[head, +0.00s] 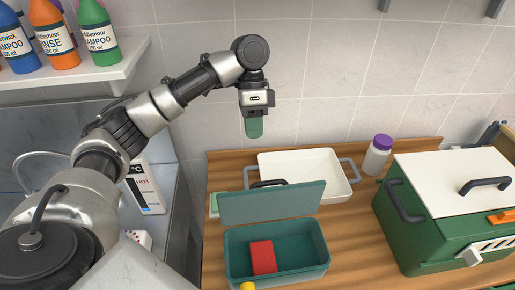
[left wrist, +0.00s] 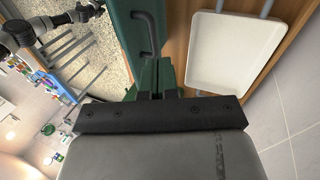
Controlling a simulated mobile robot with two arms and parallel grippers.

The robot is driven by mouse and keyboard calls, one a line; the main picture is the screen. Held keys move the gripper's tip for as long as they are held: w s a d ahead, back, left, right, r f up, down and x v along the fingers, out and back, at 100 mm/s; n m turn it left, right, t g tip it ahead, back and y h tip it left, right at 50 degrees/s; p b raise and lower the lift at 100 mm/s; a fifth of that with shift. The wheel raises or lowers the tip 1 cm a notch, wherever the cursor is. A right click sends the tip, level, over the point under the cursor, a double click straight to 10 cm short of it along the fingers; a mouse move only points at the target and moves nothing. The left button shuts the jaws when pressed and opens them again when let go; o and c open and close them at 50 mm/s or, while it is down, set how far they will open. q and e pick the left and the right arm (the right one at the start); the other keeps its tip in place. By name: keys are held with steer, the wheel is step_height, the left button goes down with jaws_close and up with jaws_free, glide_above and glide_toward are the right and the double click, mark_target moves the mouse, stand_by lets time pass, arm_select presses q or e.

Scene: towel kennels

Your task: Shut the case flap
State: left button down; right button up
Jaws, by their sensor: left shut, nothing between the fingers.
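The open teal case (head: 279,277) stands on the wooden counter with a red box (head: 263,257) inside. Its flap (head: 270,204) stands up along the far side, with a dark handle (head: 268,183) behind its top edge. The flap and handle (left wrist: 147,32) also show in the left wrist view. My left gripper (head: 254,128), with green fingers, is shut and empty. It points down well above the flap, apart from it. The fingertips show in the left wrist view (left wrist: 158,74). Part of my right arm shows small at the upper left there; its jaws are unclear.
A white tray (head: 346,190) with grey handles lies behind the flap. A white bottle with a purple cap (head: 377,158) stands right of it. A green box with a white lid (head: 437,187) stands at the right. A shelf (head: 95,79) holds several bottles at the upper left.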

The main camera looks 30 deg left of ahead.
mark_target(270, 197)
arm_select(q)
steer(key=s+d+f+p, duration=0.3)
steer(key=s+d+f, duration=0.2)
steer(key=f, duration=0.4)
steer(key=shift+s+p, duration=0.3)
steer(key=shift+s, duration=0.2)
steer(key=shift+w, duration=0.1)
steer(key=shift+a, duration=0.1)
